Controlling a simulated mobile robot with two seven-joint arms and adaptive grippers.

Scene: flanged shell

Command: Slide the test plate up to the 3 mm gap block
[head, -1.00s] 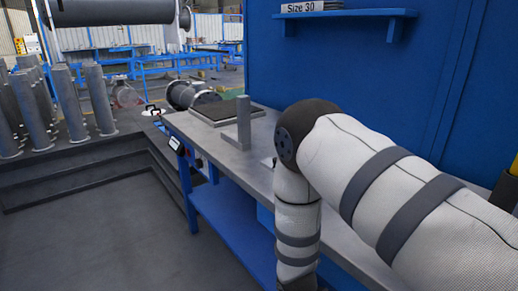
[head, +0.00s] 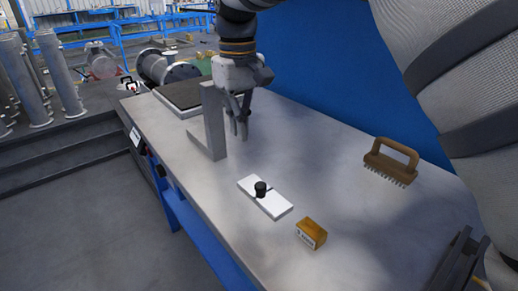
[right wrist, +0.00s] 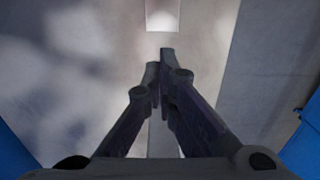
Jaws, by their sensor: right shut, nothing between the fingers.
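The test plate (head: 280,208) is a flat white strip with a black knob (head: 260,188), lying on the grey bench. A small orange-brown block (head: 311,233) with a white label stands just beyond its lower-right end, a small gap apart; the label is too small to read. My right gripper (head: 241,132) points down above the bench, beyond the plate's far end, shut and empty. In the right wrist view its fingertips (right wrist: 160,60) are together, and a pale rectangle (right wrist: 163,14), probably the plate's end, shows ahead of them. My left gripper is not in view.
A grey upright angle piece (head: 213,125) stands close left of my right gripper. A dark-topped slab (head: 180,94) lies behind it. A wooden-handled brush (head: 391,160) lies at right, before the blue wall panel (head: 330,80). The bench around the plate is mostly clear.

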